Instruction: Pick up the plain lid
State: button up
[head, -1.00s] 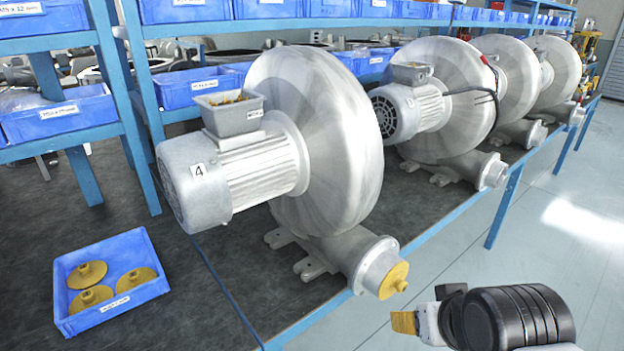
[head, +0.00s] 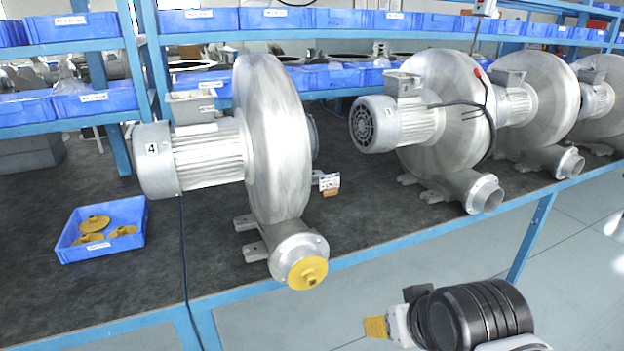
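I cannot pick out a plain lid for certain in the head view. Several yellow lid-like discs with raised centre knobs (head: 94,223) lie in a small blue bin (head: 101,254) on the dark bench at the left. Another yellow disc with a knob (head: 307,273) covers the outlet of blower 4 (head: 275,140). The grey terminal box (head: 191,106) on top of blower 4's motor stands out above it. My gripper (head: 375,327) shows as a yellow ridged tip at the lower right, off the bench's front edge and apart from everything. Its opening cannot be made out.
More blowers (head: 440,130) stand in a row to the right. A small card-like item (head: 329,184) is beside blower 4. Blue shelves with blue bins (head: 277,18) run behind. The bench's blue front edge (head: 400,243) crosses the view, with open grey floor before it.

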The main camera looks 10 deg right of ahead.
aim_at(316, 174)
jog(key=i+l+u, duration=0.5)
jog(key=i+l, duration=1.05)
